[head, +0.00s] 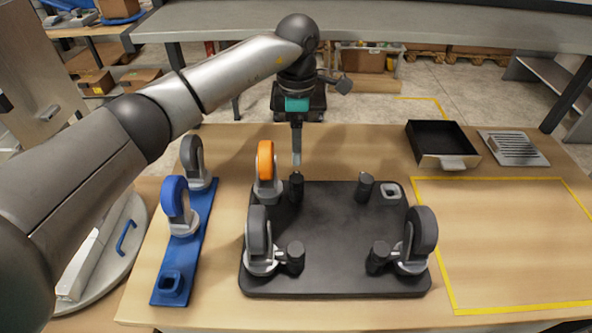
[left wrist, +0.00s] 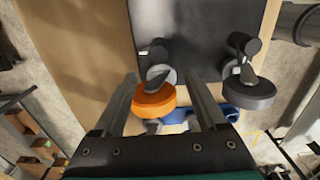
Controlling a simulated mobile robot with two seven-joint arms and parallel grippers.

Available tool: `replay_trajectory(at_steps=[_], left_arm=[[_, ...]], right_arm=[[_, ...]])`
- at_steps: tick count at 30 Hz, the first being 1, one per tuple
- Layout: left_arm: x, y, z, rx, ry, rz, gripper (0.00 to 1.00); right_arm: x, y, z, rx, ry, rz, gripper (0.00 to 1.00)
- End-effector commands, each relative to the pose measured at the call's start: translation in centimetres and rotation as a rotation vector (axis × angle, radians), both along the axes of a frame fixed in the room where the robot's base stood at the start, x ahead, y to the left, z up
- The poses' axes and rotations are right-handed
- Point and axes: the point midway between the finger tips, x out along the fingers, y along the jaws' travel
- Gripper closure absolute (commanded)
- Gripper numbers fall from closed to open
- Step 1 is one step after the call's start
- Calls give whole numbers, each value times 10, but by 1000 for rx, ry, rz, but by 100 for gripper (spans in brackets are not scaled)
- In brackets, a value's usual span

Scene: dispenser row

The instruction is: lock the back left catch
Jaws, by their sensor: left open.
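The back left catch (head: 296,188) is a black cylinder on the back left corner of the black plate (head: 335,235), just right of the orange wheel (head: 265,163). In the left wrist view the catch (left wrist: 157,52) shows above the orange wheel (left wrist: 155,102). Whether its bar reaches over the wheel's mount I cannot tell. My right gripper is out of view.
Grey wheels stand at the front left (head: 258,236) and front right (head: 420,232) beside black catches. The back right socket (head: 391,191) is empty. A blue rail (head: 198,222) with a blue and a grey wheel lies left. A black tray (head: 441,143) sits back right.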

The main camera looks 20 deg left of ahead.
Motion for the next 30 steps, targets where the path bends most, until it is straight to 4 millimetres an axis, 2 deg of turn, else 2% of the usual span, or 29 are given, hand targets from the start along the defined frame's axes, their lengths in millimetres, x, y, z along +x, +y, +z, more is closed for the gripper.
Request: replay_trajectory(at_steps=[1, 6, 13, 18, 26, 30], left_arm=[[-1, 0, -13, 0, 5, 2, 26], [-1, 0, -49, 0, 4, 2, 26], [0, -1, -85, -2, 0, 1, 26], [0, 0, -96, -2, -1, 2, 26], [0, 0, -98, -2, -2, 1, 26], [0, 0, -98, -2, -2, 1, 38]], right_arm=[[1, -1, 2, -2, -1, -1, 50], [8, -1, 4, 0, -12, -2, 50], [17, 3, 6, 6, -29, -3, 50], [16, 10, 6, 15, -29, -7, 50], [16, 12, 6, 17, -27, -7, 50], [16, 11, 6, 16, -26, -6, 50]])
